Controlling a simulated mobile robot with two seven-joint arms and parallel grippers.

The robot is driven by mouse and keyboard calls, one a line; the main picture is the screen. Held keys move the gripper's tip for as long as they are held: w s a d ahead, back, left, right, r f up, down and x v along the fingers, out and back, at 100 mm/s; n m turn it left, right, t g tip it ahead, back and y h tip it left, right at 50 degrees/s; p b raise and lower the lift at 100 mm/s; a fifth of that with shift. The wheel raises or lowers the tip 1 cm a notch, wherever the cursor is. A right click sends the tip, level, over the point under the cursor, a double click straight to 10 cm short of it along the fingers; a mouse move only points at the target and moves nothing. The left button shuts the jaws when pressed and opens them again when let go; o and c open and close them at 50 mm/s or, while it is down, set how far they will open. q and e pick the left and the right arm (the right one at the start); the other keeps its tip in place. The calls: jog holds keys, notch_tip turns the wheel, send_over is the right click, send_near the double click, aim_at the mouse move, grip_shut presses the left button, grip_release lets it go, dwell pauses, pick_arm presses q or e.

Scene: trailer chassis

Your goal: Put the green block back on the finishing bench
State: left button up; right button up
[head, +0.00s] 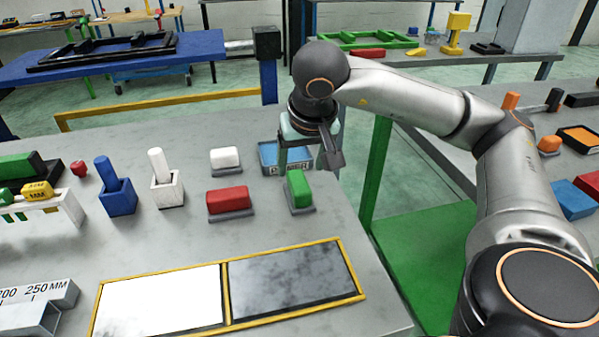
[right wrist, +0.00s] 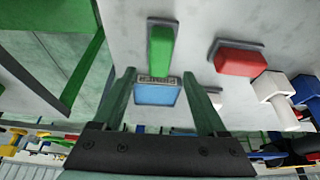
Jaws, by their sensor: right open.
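The green block (head: 299,188) sits on a small grey base on the near grey bench (head: 330,216), close to its right edge. My right gripper (head: 308,164) is open and empty, pointing down just behind the block. In the right wrist view the green block (right wrist: 160,46) shows just beyond the open fingers (right wrist: 158,72), apart from them. I cannot tell which bench is the finishing bench. My left gripper is not in view.
A blue box (head: 270,156) lies behind the block, partly hidden by my gripper. A red block (head: 228,200) and a white block (head: 225,158) stand to the left. A yellow-framed panel (head: 290,282) lies in front. A green-floored gap separates the right bench (head: 480,92).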

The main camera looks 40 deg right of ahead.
jog(key=v, duration=0.5)
dwell(0.6)
